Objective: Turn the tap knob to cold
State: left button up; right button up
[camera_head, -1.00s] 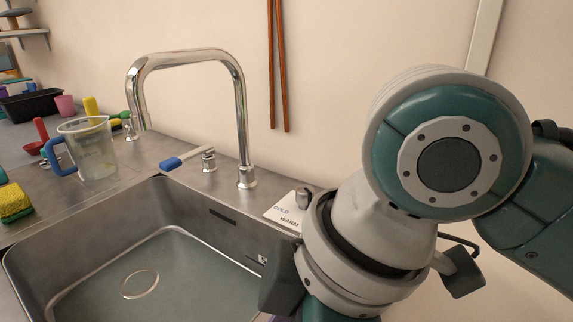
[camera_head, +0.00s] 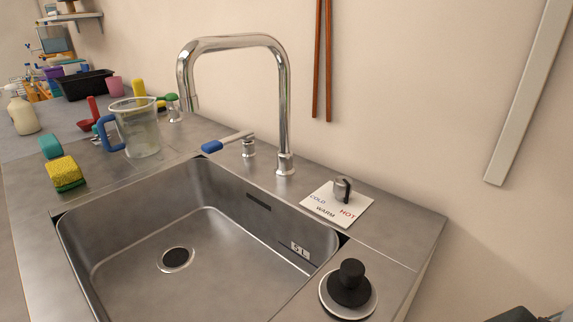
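The tap knob (camera_head: 342,188) is a small grey metal knob with a dark stripe on its front right side. It stands on a white card (camera_head: 322,202) marked COLD at the left, WARM at the front and HOT at the right. The stripe seems to face the HOT side, but its exact setting is hard to tell. The chrome tap (camera_head: 284,110) arches behind the sink, with a blue-tipped lever (camera_head: 228,142) beside it. No gripper touches the knob. Neither gripper is in view; only a dark edge, probably of my arm, shows at the bottom right corner.
The steel sink (camera_head: 120,270) has a dark drain (camera_head: 175,259). A black knobbed piece (camera_head: 351,285) sits on a metal ring at the sink's right. A measuring jug (camera_head: 140,130), a sponge (camera_head: 65,173) and a black bin (camera_head: 85,85) stand left. Space around the knob is clear.

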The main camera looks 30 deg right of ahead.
aim_at(343, 185)
jog(key=i+j+z, duration=0.25)
jog(key=i+z, duration=0.2)
jog(key=i+j+z, duration=0.3)
jog(key=z, duration=0.15)
jog(key=i+j+z, duration=0.3)
jog(key=j+z, duration=0.15)
jog(key=i+j+z, duration=0.15)
jog(key=j+z, duration=0.3)
jog(key=j, duration=0.15)
